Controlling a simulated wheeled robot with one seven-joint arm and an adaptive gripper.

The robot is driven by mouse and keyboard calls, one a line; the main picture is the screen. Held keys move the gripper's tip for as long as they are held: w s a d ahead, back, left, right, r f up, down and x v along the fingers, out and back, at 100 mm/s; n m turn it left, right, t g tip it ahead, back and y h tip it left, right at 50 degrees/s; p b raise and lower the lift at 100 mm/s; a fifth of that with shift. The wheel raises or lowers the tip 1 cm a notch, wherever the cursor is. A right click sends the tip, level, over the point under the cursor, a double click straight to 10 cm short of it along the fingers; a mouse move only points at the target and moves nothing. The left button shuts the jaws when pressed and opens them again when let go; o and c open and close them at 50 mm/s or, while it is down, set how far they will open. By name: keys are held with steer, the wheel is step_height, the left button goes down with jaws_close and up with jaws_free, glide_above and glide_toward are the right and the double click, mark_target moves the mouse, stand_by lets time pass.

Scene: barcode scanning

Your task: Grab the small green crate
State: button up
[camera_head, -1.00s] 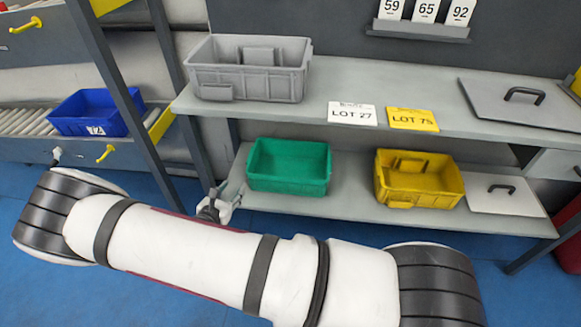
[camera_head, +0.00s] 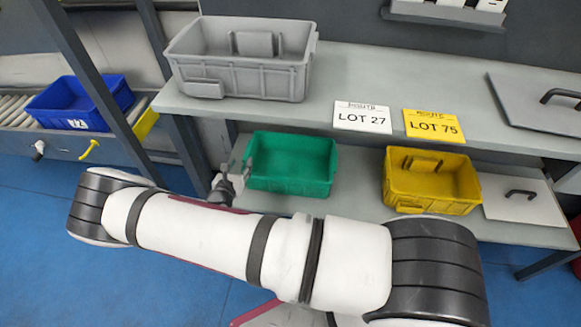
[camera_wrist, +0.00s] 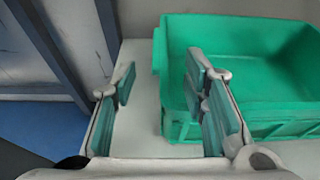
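The small green crate (camera_head: 290,165) sits empty on the lower shelf, at its left end. In the wrist view the crate (camera_wrist: 265,60) fills the upper right. My gripper (camera_wrist: 160,75) is open and empty, with its fingers wide apart. The left finger is over the pale shelf, outside the crate. The right finger overlaps the crate's left part, so the crate's left wall shows between the fingers. I cannot tell whether either finger touches it. In the head view my gripper (camera_head: 238,175) is at the crate's left end, partly hidden by my arm.
A yellow crate (camera_head: 430,190) stands to the right on the same shelf, beside a grey lid (camera_head: 522,207). A grey crate (camera_head: 240,80) stands on the upper shelf above. A blue bin (camera_head: 85,103) is at left. A dark rack post (camera_wrist: 45,45) stands left of my gripper.

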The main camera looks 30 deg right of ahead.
mark_target(247, 151)
steer(key=b+x, duration=0.2)
steer(key=x, duration=0.6)
steer(key=shift+w+d+f, duration=0.1)
steer(key=shift+w+f, duration=0.05)
steer(key=shift+w, duration=0.05)
jaws_close()
